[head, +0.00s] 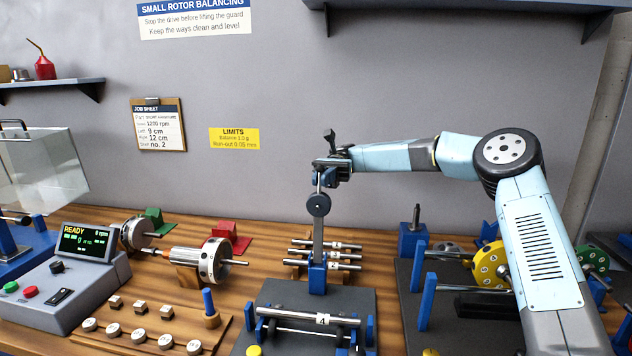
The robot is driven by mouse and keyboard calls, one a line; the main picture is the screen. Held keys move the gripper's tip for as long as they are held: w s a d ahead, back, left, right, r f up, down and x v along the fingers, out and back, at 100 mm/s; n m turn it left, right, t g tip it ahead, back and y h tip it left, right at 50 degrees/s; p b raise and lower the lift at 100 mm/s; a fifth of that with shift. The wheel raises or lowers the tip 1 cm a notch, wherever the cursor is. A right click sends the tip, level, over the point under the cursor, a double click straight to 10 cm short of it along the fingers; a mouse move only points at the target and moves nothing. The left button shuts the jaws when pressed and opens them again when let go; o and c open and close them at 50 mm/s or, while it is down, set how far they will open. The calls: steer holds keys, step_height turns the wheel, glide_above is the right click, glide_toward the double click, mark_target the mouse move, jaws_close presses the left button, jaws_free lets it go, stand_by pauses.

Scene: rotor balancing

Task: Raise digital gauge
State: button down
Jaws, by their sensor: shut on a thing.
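The digital gauge (318,205) looks like a round dark blue disc with a short stem on top. It is at the upper end of a flat grey upright (319,240) that rises from a blue block (317,279). I cannot tell whether the gauge is fixed to the upright or only in front of it. My gripper (322,181) reaches in from the right and is shut on the top of the gauge. Its fingers are small and dark here, so the exact grip is hard to see.
A dark plate (277,297) in front carries a rotor (290,318) tagged 4. Several tagged shafts (335,255) lie behind the upright. Right, a yellow disc (488,265) stands near my arm.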

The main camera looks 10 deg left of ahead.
steer(key=shift+w+f+g, duration=0.3)
steer(key=shift+w, duration=0.25)
steer(key=shift+w+f+g, duration=0.3)
steer(key=shift+w, duration=0.25)
steer(key=shift+d, duration=0.1)
steer(key=shift+w+r, duration=0.1)
steer(key=shift+w, duration=0.1)
steer(key=c, duration=1.4)
jaws_free()
steer(key=shift+w, duration=0.2)
steer(key=shift+o, duration=1)
steer(key=shift+s, duration=0.15)
steer(key=shift+r, duration=0.15)
